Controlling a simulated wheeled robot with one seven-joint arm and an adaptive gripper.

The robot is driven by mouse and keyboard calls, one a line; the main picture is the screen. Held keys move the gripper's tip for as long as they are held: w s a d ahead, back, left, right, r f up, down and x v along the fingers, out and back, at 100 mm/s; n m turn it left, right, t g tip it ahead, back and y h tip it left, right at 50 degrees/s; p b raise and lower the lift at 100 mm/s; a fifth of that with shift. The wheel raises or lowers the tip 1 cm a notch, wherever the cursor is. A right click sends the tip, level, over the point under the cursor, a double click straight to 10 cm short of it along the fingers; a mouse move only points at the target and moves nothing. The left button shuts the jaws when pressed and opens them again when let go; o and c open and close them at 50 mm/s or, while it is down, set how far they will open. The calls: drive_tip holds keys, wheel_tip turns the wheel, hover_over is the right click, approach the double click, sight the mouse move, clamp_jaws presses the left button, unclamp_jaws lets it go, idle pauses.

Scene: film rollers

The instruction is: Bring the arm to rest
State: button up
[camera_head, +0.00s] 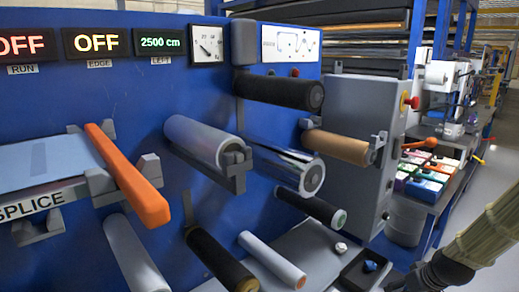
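My arm, in a ribbed khaki sleeve (487,232), comes in from the right edge of the head view. It slopes down and left to a dark section (448,271) at the bottom edge. The frame cuts it off there, and no gripper fingers show. I cannot see whether the gripper is open or shut or holds anything.
An orange bar (127,175) crosses the splice table (75,190). A grey tray (318,245) and a black tray with a blue knob (370,266) lie near my arm. Floor is clear at right.

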drive_tip(key=s+a+f+g+h+p, duration=0.1)
drive_tip(key=s+a+f+g+p, duration=0.3)
drive_tip(key=s+a+f, duration=0.8)
drive_tip(key=s+a+f+p, duration=0.2)
drive_tip(key=s+a+f, duration=0.1)
drive_tip(key=s, duration=0.7)
drive_tip(key=s+a+f+m+g+p, duration=0.1)
drive_tip(key=s+a, duration=0.4)
drive_tip(key=s, duration=0.5)
wheel_tip(320, 180, down, 2)
drive_tip(key=shift+f+p, duration=0.25)
drive_tip(key=shift+p, duration=0.5)
